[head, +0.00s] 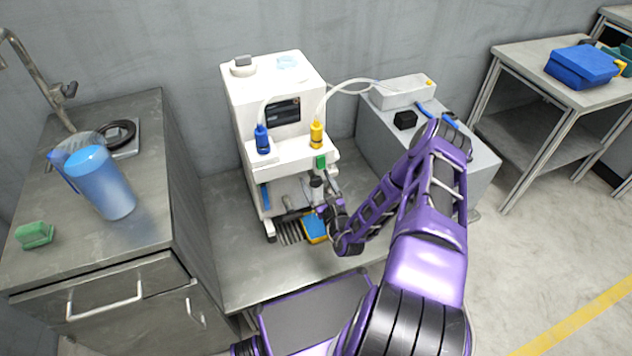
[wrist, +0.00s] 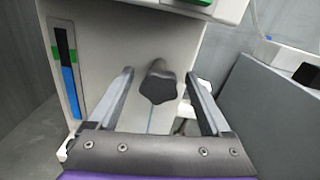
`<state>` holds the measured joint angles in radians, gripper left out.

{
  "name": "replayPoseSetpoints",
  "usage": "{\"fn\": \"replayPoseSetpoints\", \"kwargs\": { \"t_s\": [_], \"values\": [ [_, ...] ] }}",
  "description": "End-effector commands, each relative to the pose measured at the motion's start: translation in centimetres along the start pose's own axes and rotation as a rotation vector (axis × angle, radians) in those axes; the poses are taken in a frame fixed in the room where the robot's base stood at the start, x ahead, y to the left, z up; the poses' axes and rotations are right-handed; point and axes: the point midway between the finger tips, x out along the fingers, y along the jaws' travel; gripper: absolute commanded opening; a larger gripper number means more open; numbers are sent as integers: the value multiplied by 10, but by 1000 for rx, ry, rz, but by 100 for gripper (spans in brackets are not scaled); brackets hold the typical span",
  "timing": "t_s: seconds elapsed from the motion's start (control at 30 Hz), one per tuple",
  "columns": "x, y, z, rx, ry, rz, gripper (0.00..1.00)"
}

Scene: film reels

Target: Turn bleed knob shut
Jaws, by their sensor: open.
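The bleed knob (wrist: 158,86) is a dark lobed knob on a short stem, standing out from the white machine's front (wrist: 110,50). In the wrist view it lies between the two grey fingers of my open gripper (wrist: 160,77). There is a visible gap on each side, and neither finger appears to touch it. In the head view my arm reaches in from the lower right to the machine (head: 285,95), under its front ledge. There the knob is hard to make out beside my gripper.
A vertical gauge (wrist: 68,72) with a blue column and green band is left of the knob. Blue (head: 262,140) and yellow (head: 317,135) bottles hang on the machine. A yellow-blue sponge-like block (head: 315,228) lies below. A grey cabinet (head: 370,145) stands close on the right.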

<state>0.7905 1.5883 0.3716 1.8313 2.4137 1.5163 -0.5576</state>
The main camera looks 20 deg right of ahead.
Motion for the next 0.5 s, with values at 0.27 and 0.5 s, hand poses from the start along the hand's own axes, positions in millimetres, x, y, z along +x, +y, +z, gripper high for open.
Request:
{"fn": "replayPoseSetpoints", "kwargs": {
  "t_s": [0.27, 0.5],
  "values": [
    [3, 0, 0, 0, 1, 1, 82],
    [2, 0, 0, 0, 1, 1, 46]
  ]
}}
